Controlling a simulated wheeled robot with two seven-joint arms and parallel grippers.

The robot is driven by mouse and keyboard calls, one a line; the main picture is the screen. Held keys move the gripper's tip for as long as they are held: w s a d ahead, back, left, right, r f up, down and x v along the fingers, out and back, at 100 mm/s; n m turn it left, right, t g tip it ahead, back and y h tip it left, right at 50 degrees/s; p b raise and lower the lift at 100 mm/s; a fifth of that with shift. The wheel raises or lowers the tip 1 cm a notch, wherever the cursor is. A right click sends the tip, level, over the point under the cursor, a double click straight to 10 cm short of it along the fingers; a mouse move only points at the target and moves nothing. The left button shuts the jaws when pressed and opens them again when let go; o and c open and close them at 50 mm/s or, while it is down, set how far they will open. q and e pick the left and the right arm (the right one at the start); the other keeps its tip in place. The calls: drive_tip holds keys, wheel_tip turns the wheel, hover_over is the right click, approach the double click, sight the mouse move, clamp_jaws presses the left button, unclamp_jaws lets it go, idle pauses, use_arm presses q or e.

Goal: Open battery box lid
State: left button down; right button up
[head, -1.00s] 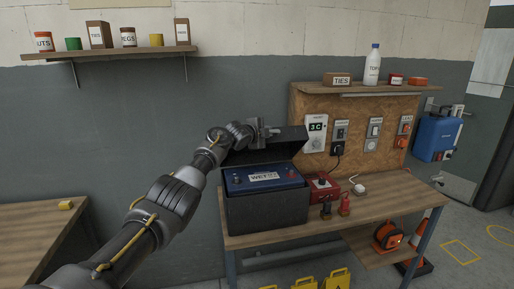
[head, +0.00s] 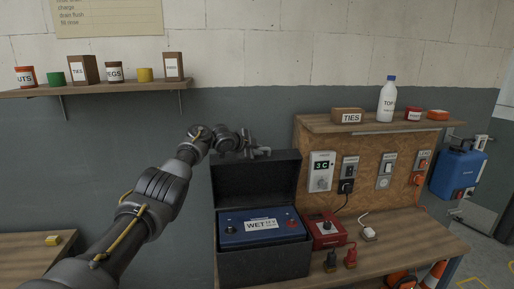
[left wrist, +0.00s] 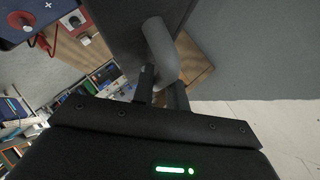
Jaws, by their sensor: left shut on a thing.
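The black battery box (head: 264,266) stands on the wooden bench with its lid (head: 255,178) raised to about upright at the back. The blue battery (head: 240,240), labelled "WET", shows inside it. My left gripper (head: 256,152) is at the top edge of the lid. In the left wrist view its fingers (left wrist: 162,85) are shut on the grey curved lid handle (left wrist: 160,48), and the dark lid (left wrist: 125,20) fills the top middle. My right gripper is in neither view.
A red charger box (head: 325,232) and red and black clamps (head: 350,257) lie right of the box. A wall shelf (head: 100,90) with jars hangs upper left.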

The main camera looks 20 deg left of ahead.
use_arm(q)
drive_tip(key=shift+d+f, duration=0.1)
drive_tip(key=shift+d, duration=0.1)
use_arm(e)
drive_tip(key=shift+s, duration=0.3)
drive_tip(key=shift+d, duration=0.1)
use_arm(q)
drive_tip(key=c, duration=1.7)
unclamp_jaws()
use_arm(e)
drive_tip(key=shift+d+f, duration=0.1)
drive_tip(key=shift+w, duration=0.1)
use_arm(q)
drive_tip(key=shift+a, duration=0.1)
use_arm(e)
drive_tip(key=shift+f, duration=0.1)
